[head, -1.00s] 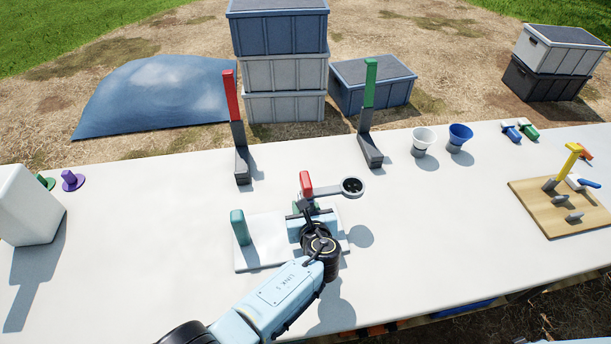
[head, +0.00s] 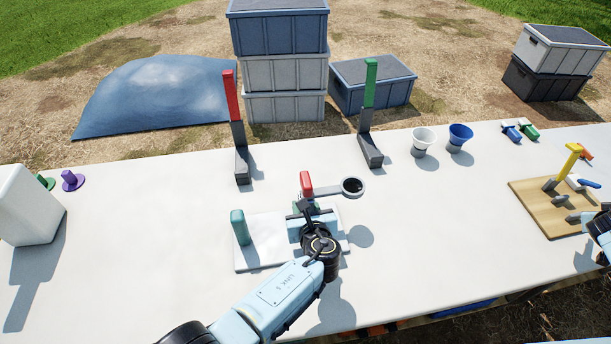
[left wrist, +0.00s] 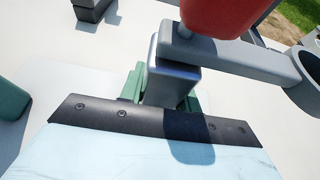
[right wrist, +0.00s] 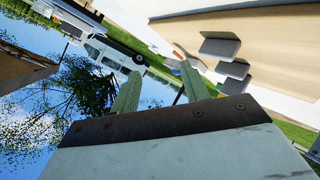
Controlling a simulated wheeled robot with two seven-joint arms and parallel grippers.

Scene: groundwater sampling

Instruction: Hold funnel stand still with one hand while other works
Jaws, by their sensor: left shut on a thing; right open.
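The funnel stand has a white base plate (head: 262,250), a green upright block (head: 240,227) and a red-topped post (head: 306,183). A grey arm ending in a ring (head: 352,187) reaches right from the post. My left gripper (head: 308,208) is shut on the stand's grey post, which also shows between its green fingers in the left wrist view (left wrist: 170,88). A white funnel (head: 423,136) and a blue funnel (head: 460,135) stand at the back right. My right gripper (right wrist: 160,88) is open and empty near the wooden board, at the right edge of the head view.
The wooden board (head: 535,207) bears a yellow-topped post (head: 568,160), grey pegs and a blue-handled piece. Tall red (head: 230,95) and green (head: 370,85) posts stand at the back. A white box (head: 25,205) is at far left. The table between stand and board is clear.

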